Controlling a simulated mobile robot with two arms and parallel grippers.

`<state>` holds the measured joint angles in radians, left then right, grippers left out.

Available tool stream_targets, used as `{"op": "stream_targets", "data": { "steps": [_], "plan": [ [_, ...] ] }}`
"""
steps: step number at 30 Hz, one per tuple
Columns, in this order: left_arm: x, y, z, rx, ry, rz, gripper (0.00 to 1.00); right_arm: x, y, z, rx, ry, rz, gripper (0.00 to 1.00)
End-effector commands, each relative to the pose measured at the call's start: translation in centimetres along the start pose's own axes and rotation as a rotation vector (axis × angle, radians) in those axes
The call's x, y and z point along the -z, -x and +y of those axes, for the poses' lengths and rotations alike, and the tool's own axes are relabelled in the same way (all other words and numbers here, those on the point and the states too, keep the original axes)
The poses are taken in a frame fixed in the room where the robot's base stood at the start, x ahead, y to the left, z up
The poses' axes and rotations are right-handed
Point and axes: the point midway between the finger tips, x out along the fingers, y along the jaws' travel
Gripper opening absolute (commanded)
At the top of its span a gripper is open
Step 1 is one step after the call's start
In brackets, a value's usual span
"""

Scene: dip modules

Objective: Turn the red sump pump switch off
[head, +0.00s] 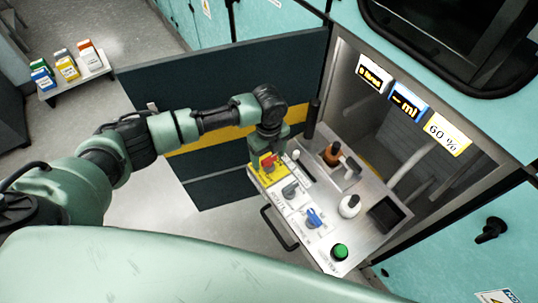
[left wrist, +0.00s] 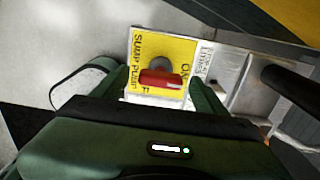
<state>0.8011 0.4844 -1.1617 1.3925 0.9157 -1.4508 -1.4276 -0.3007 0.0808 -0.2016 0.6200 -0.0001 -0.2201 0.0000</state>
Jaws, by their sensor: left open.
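The red sump pump switch (head: 269,161) is a rotary knob on a yellow plate (head: 265,179) at the far left end of the panel. In the left wrist view the red knob (left wrist: 162,79) lies crosswise on the yellow plate (left wrist: 178,50), which reads SUMP PUMP; the other lettering is partly hidden. My left gripper (head: 267,155) is over the switch. In the left wrist view its two fingers (left wrist: 162,92) are open, one on each side of the knob. I cannot tell whether they touch it. My right gripper is not in view.
The panel also has a grey knob (head: 290,190), a blue knob (head: 315,217) and a green button (head: 340,251). A dark open door (head: 225,170) is close behind my left arm.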

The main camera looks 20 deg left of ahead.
Motion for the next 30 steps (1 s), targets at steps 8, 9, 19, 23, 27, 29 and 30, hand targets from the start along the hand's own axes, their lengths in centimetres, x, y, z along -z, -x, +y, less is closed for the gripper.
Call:
{"op": "stream_targets", "data": {
  "steps": [8, 9, 19, 23, 27, 29, 30],
  "plan": [
    [0.03, 0.01, -0.01, 0.000, 0.000, 0.000, 0.34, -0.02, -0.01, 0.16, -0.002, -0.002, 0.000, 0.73],
    [0.03, 0.02, -0.01, 0.000, 0.000, 0.001, 0.23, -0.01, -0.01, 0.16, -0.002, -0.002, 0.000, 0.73],
    [0.02, 0.07, 0.00, 0.000, -0.029, 0.001, 0.10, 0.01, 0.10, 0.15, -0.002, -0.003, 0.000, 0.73],
    [0.02, 0.11, -0.02, 0.000, -0.082, 0.001, 0.10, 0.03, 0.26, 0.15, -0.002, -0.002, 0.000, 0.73],
    [0.03, 0.14, -0.04, 0.000, -0.175, 0.002, 0.10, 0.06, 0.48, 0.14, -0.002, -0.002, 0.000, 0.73],
    [0.04, 0.15, -0.05, 0.001, -0.226, 0.002, 0.10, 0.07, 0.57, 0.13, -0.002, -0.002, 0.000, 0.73],
    [0.04, 0.14, -0.05, 0.001, -0.261, 0.002, 0.10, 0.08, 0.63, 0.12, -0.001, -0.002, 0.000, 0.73]
  ]
}}
